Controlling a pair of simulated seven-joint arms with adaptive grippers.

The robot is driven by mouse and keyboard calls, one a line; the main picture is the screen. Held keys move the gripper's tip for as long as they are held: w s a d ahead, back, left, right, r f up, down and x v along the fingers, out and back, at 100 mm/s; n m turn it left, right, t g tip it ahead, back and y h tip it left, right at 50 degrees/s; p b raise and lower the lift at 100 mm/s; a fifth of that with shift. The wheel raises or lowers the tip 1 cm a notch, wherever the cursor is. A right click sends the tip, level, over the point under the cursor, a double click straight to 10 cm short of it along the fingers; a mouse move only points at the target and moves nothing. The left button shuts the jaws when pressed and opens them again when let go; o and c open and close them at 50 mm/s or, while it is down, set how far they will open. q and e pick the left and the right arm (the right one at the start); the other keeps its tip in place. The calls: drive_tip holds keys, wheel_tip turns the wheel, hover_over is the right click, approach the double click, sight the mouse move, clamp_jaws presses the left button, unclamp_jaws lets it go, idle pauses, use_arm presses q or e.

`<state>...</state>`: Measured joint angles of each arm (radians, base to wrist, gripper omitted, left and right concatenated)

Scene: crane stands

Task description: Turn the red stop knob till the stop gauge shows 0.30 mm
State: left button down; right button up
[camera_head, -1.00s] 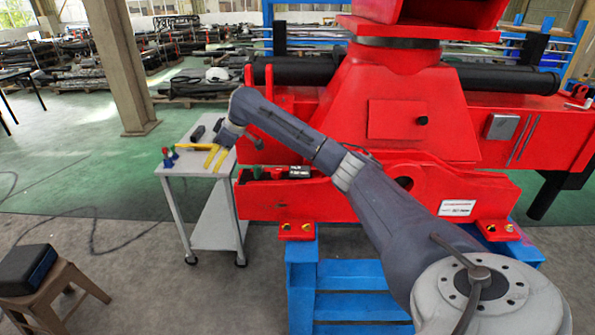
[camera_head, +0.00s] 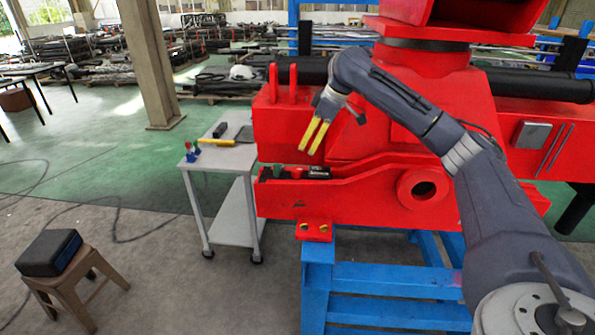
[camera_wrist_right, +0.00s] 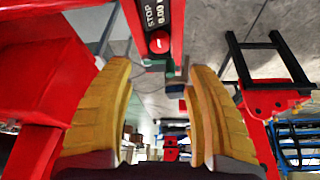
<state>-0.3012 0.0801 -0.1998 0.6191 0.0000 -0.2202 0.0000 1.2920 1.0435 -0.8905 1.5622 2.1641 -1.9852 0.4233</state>
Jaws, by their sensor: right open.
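The red stop knob (camera_wrist_right: 159,42) shows at the top middle of the right wrist view, round with a pale mark. Beside it is the black stop gauge (camera_wrist_right: 157,12), whose white text seems to read STOP 0.00, cut off by the frame edge. In the head view the gauge is a small dark box (camera_head: 317,172) in the red crane's trough; I cannot make out the knob there. My right gripper (camera_head: 309,151) is open and empty, its yellow fingers pointing down above the trough, apart from the knob. They also show in the wrist view (camera_wrist_right: 160,68). My left gripper is not in view.
A green part (camera_head: 279,171) sits left of the gauge. The red crane's side wall (camera_head: 300,203) borders the trough. A grey cart (camera_head: 222,160) with tools and small coloured knobs stands to the left. A stool (camera_head: 75,275) carries a black case (camera_head: 50,252).

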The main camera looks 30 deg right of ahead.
sight(298, 169)
drive_tip(key=x, duration=1.2)
drive_tip(key=shift+f, duration=0.2)
drive_tip(key=shift+c, duration=0.5)
clamp_jaws()
